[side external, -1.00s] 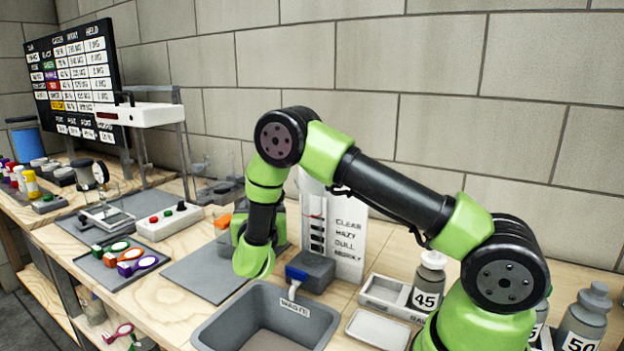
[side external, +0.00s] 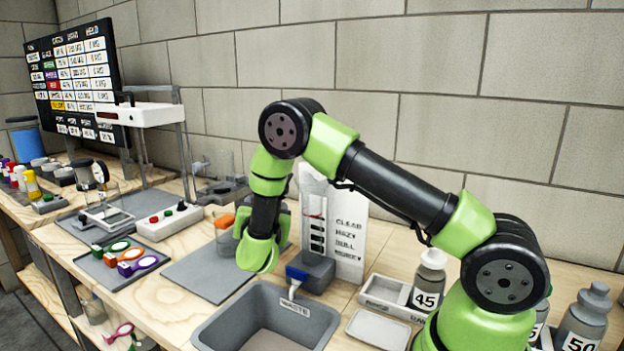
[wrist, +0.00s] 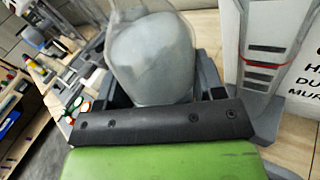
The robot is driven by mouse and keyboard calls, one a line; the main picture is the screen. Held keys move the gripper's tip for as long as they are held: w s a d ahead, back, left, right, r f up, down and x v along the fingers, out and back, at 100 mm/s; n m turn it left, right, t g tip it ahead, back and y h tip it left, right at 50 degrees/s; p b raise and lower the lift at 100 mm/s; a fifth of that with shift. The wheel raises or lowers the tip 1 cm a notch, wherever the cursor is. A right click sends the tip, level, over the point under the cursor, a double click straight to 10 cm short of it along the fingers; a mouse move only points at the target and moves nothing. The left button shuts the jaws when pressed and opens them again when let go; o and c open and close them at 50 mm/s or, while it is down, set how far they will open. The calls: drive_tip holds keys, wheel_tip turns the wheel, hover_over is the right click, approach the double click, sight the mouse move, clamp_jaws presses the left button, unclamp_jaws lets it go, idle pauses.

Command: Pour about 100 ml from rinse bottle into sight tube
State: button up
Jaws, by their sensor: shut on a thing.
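My gripper (wrist: 155,118) is shut on a grey, translucent, rounded bottle (wrist: 150,58), which I take to be the rinse bottle. It fills the top middle of the wrist view; its mouth and tilt cannot be told. In the side view my wrist hides most of the gripper and the bottle. The sight tube (side external: 316,222) stands upright against a white card lettered CLEAR, HAZY, DULL, MURKY. In the wrist view the tube (wrist: 268,48), with red and dark bands, is to the right of the bottle, apart from it. The liquid level is unclear.
A grey waste basin (side external: 215,328) is in front of the tube. A dark block with a blue part (side external: 297,273) sits between them. Bottles marked 45 (side external: 428,282) and 50 (side external: 583,320) stand at right. A tray of coloured tools (side external: 115,268) lies left.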

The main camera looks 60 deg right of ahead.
drive_tip(key=shift+s+d+r+m, duration=0.1)
drive_tip(key=shift+r+m, duration=0.1)
drive_tip(key=shift+m, duration=0.3)
drive_tip(key=shift+r, duration=0.3)
drive_tip(key=r, duration=0.2)
drive_tip(key=r+m, duration=0.1)
drive_tip(key=r, duration=0.2)
drive_tip(key=r+m, duration=0.1)
drive_tip(key=r, duration=0.2)
drive_tip(key=shift+s+d, duration=0.2)
drive_tip(key=shift+d, duration=0.05)
drive_tip(key=shift+s+d+r+m+y, duration=0.15)
drive_tip(key=shift+r+m+y, duration=0.2)
drive_tip(key=shift+m, duration=0.25)
drive_tip(key=shift+f, duration=0.15)
drive_tip(key=shift+f+m+y, duration=0.2)
drive_tip(key=shift+m+y, duration=0.15)
drive_tip(key=shift+m, duration=0.45)
drive_tip(key=shift+w+a+f+m, duration=0.2)
drive_tip(key=shift+f+m, duration=0.15)
drive_tip(key=shift+f, duration=0.15)
drive_tip(key=shift+w+a+f+m, duration=0.15)
drive_tip(key=shift+f+m, duration=0.2)
drive_tip(key=shift+f, duration=0.15)
idle(0.7)
drive_tip(key=shift+w+a+r+m+y+p, duration=0.2)
drive_tip(key=shift+r+m+y+p, duration=0.15)
drive_tip(key=shift+r+m, duration=0.35)
idle(1.2)
